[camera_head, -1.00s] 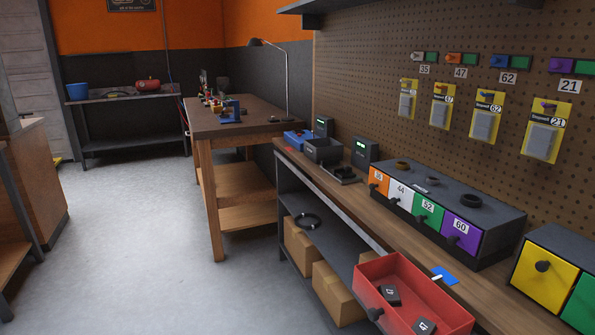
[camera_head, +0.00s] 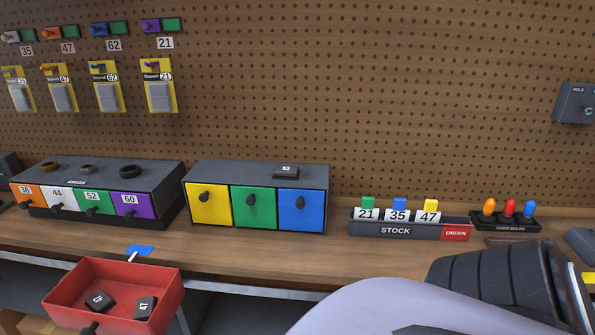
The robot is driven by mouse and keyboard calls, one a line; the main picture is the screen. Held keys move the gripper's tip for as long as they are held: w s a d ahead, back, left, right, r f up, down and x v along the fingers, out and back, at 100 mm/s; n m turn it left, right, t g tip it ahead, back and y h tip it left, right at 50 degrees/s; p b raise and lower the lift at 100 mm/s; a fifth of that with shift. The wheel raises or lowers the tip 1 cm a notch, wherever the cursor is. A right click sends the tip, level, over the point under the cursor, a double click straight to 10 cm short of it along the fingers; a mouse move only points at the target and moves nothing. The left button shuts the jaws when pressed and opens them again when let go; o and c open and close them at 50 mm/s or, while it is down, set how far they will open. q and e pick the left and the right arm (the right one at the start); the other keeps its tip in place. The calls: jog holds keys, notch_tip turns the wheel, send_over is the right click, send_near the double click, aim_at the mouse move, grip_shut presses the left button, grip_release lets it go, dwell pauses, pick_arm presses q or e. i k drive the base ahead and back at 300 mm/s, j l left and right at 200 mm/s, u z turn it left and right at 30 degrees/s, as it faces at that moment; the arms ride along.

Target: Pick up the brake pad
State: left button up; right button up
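No part is clearly labelled as a brake pad. Yellow packs with grey pad-shaped pieces hang on the pegboard at upper left; the one marked 21 (camera_head: 160,94) is the rightmost, and the one marked 62 (camera_head: 107,94) hangs beside it. Two small dark blocks, one at left (camera_head: 99,301) and one at right (camera_head: 145,307), lie in a red bin (camera_head: 62,293) at lower left. A dark block marked 53 (camera_head: 286,172) sits on the three-drawer cabinet.
The yellow, green and blue drawer cabinet (camera_head: 257,170) and a four-drawer unit (camera_head: 158,176) stand on the wooden bench (camera_head: 250,255). A STOCK tray (camera_head: 395,230) and a rack of coloured bulbs (camera_head: 509,217) are to the right. A large pale curved shape and dark ribbed part block the lower right.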

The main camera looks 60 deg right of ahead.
aim_at(281, 172)
jog(key=z, duration=1.7)
